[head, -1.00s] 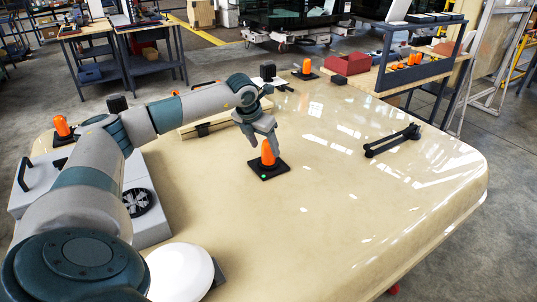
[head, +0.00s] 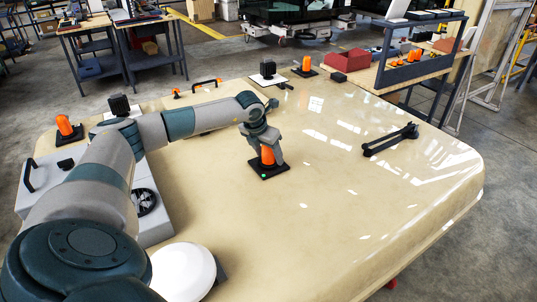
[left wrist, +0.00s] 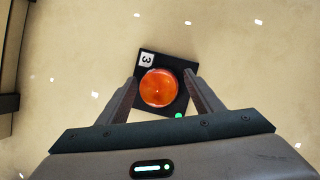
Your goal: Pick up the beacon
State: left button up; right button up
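An orange beacon (head: 267,155) stands upright on a square black base (head: 268,171) with a green dot, on the cream panel (head: 330,200). In the left wrist view the beacon (left wrist: 159,88) is seen from above, and its base carries a white label with a 3. My left gripper (head: 266,160) points down over it, with a finger on each side of the orange part. In the left wrist view the fingers (left wrist: 160,82) are apart, with a narrow gap to the beacon on each side. My right gripper is not in view.
Other orange beacons stand at the left (head: 64,125) and back (head: 306,63) of the panel. A black handle (head: 390,140) lies to the right. A white dome (head: 182,271) is at the front left, beside a grey box (head: 157,228) with a fan. The panel's middle is clear.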

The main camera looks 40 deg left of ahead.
pick_arm(q)
jog(key=c, duration=0.9)
jog(key=shift+c, duration=0.2)
jog(key=shift+r, duration=0.1)
jog(key=shift+r+b, duration=0.35)
jog(key=shift+b, duration=0.1)
jog(key=r, duration=0.1)
jog(key=r+b, duration=0.2)
jog(key=shift+w+d+r, duration=0.15)
jog(key=shift+d, duration=0.15)
jog(key=w+d+r+b, duration=0.3)
jog(key=d+r, duration=0.3)
jog(key=d, duration=0.4)
jog(key=shift+w+d+r+b, duration=0.2)
jog(key=shift+w+r+b, duration=0.1)
jog(key=shift+r+b, duration=0.15)
